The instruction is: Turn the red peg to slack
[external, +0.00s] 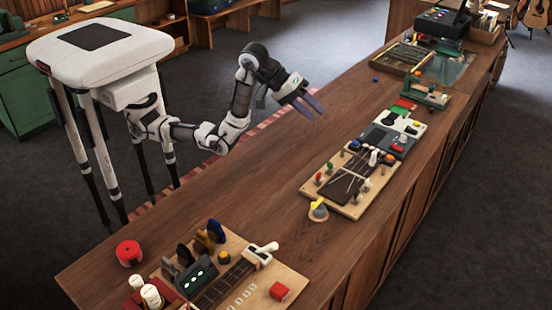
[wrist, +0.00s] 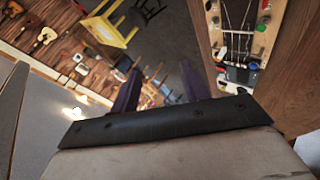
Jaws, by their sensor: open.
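The red peg (external: 319,177) stands at the near left edge of a light wooden board (external: 350,208) with a dark fretboard and strings, on the long counter. A green peg (external: 330,168) is close by it. My gripper (external: 312,103) is open and empty, in the air off the counter's left side, well apart from the board. Its two purple fingers (wrist: 160,80) show spread in the wrist view. The board (wrist: 240,42) appears at the top right there, with several pegs; which one is the red peg I cannot tell.
A second board with a fretboard (external: 235,290) and a red round object (external: 129,253) lie at the near end. Bare counter (external: 275,215) lies between the boards.

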